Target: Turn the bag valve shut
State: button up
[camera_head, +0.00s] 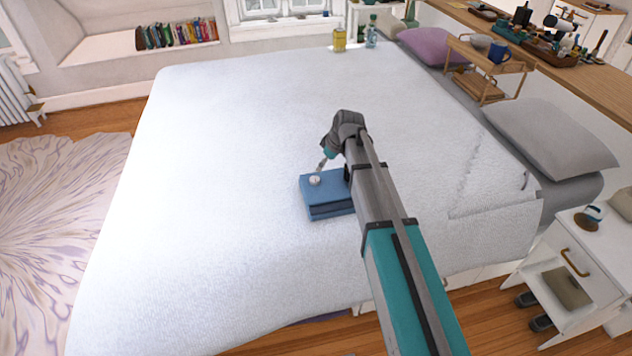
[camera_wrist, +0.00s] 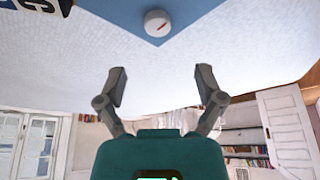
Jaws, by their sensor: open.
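A blue folded bag (camera_head: 327,191) lies on the white bed. A round white valve (camera_head: 315,180) with a red mark sits on its top, near the left corner. In the wrist view the valve (camera_wrist: 158,23) is at the top centre, close to a corner of the blue bag (camera_wrist: 125,12). The red mark on it runs at a slant. My gripper (camera_wrist: 161,88) is open and empty, its two fingers spread apart, with the valve beyond the fingertips and not touched. In the head view my gripper (camera_head: 322,160) is beside the valve, partly hidden by my arm.
The bed (camera_head: 230,130) around the bag is wide and clear. A grey pillow (camera_head: 552,138) and a wooden tray stand (camera_head: 482,72) are on the right. A white nightstand (camera_head: 575,265) stands at the lower right. Bottles (camera_head: 340,40) stand beyond the far bed edge.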

aim_at(315, 179)
jog(key=shift+b+x, duration=3.6)
jog(key=shift+x, duration=0.6)
jog(key=shift+f, duration=0.3)
jog(key=shift+c, duration=0.3)
